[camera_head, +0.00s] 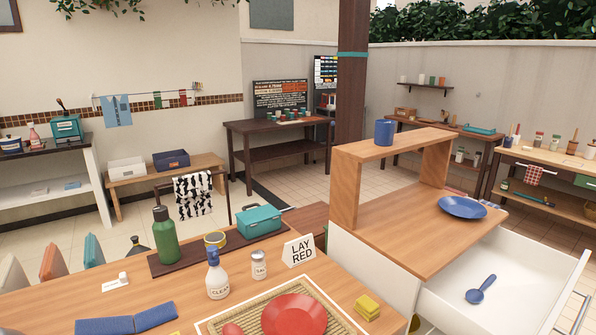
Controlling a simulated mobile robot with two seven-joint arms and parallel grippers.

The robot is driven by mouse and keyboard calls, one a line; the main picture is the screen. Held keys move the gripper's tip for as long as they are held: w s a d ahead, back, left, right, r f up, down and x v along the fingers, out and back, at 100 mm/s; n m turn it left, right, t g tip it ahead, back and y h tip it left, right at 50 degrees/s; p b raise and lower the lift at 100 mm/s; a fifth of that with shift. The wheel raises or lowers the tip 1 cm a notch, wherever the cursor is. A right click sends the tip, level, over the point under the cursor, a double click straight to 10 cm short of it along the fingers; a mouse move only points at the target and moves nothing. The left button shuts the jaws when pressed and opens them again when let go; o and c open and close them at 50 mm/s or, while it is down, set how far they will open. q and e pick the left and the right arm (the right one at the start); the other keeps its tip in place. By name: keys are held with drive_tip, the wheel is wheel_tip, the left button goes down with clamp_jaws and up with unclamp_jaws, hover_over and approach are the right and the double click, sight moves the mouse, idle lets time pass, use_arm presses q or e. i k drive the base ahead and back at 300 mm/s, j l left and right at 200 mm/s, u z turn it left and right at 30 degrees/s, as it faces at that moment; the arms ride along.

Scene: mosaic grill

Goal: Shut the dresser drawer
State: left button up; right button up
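The dresser (395,225) stands at the right, with a wooden top, a raised wooden shelf and white sides. Its white drawer (525,280) is pulled out toward the lower right, and its inside shows from above. A blue spoon (481,289) lies in the drawer. The drawer's far right part runs to the picture edge, where a grey bar-like piece (578,290) shows. Neither of my grippers is in view.
A blue mug (384,132) stands on the raised shelf and a blue plate (462,207) lies on the dresser top. A wooden table (255,268) at front left holds a green bottle (164,237), a spray bottle (216,276) and a red plate (294,317). Tiled floor lies behind.

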sight(533, 286)
drive_tip(key=k+l+z, duration=0.1)
drive_tip(key=z, duration=0.35)
drive_tip(key=l+z, duration=0.3)
drive_tip(key=z, duration=0.15)
drive_tip(key=k+l+z, duration=0.1)
drive_tip(key=l+z, duration=0.15)
drive_tip(key=z, duration=0.2)
drive_tip(key=i+j, duration=0.1)
drive_tip(key=i, duration=0.35)
drive_tip(key=i+j+z, duration=0.1)
drive_tip(key=i, duration=0.35)
drive_tip(key=i+j, duration=0.15)
drive_tip(key=i, duration=0.3)
